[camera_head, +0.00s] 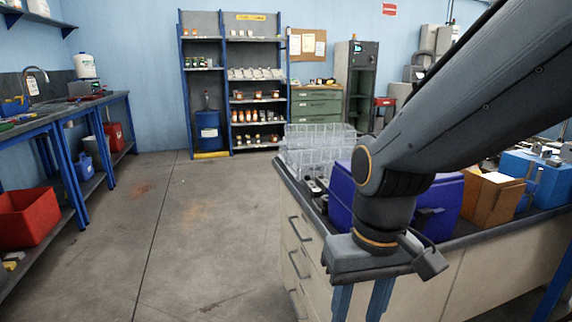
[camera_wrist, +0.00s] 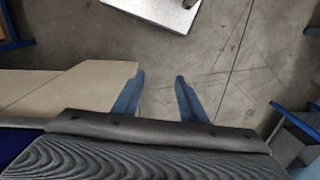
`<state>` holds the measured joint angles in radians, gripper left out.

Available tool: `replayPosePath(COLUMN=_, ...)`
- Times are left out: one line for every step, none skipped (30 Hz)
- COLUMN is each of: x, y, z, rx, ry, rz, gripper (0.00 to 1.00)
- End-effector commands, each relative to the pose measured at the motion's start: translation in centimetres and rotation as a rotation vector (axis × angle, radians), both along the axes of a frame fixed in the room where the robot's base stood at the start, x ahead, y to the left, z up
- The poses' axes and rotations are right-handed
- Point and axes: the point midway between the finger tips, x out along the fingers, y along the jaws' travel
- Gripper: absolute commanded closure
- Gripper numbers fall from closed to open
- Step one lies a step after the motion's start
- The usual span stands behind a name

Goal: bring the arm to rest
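My gripper (camera_head: 361,301) points down in front of the bench (camera_head: 430,295) in the head view, at the end of my grey arm. Its two blue fingers stand apart with nothing between them. In the wrist view my gripper (camera_wrist: 157,92) also shows its fingers spread, with bare floor between and beyond them. The pale bench side lies left of the fingers there. The arm reaches in from the upper right, over the bench top.
On the bench are clear racks (camera_head: 318,150), a dark blue box (camera_head: 340,195), an orange-brown box (camera_head: 490,197) and a light blue case (camera_head: 540,180). The floor (camera_head: 190,230) left of the bench is clear. A red bin (camera_head: 28,217) sits on the left workbench's lower shelf.

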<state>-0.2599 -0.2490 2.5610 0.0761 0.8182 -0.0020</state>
Motion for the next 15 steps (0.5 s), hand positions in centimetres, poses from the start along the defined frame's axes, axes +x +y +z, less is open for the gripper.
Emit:
replayPosePath(x=0.0, y=-0.3, z=0.7, rx=-0.003, ry=0.000, rz=-0.011, gripper=0.61)
replayPosePath(x=0.1, y=-0.5, z=0.9, rx=-0.004, ry=0.000, rz=-0.015, gripper=0.61)
replayPosePath(x=0.1, y=-0.6, z=1.1, rx=-0.005, ry=0.000, rz=-0.020, gripper=0.61)
replayPosePath(x=0.1, y=-0.8, z=1.2, rx=-0.006, ry=0.001, rz=-0.023, gripper=0.61)
replayPosePath(x=0.1, y=-0.9, z=1.4, rx=-0.008, ry=0.001, rz=-0.027, gripper=0.61)
replayPosePath(x=0.2, y=-1.1, z=1.6, rx=-0.009, ry=0.001, rz=-0.033, gripper=0.61)
replayPosePath(x=0.2, y=-1.3, z=1.7, rx=-0.011, ry=0.000, rz=-0.038, gripper=0.61)
replayPosePath(x=0.2, y=-1.5, z=1.9, rx=-0.012, ry=0.000, rz=-0.042, gripper=0.61)
replayPosePath(x=0.3, y=-1.7, z=2.1, rx=-0.013, ry=0.000, rz=-0.047, gripper=0.61)
replayPosePath(x=0.3, y=-1.8, z=2.3, rx=-0.014, ry=0.001, rz=-0.052, gripper=0.61)
replayPosePath(x=0.3, y=-2.0, z=2.5, rx=-0.016, ry=0.001, rz=-0.058, gripper=0.61)
replayPosePath(x=0.3, y=-2.3, z=2.7, rx=-0.017, ry=0.001, rz=-0.065, gripper=0.61)
replayPosePath(x=0.4, y=-2.5, z=2.9, rx=-0.019, ry=0.000, rz=-0.070, gripper=0.61)
replayPosePath(x=0.3, y=-2.7, z=3.2, rx=-0.020, ry=0.000, rz=-0.076, gripper=0.61)
replayPosePath(x=0.3, y=-3.0, z=3.5, rx=-0.022, ry=0.002, rz=-0.086, gripper=0.61)
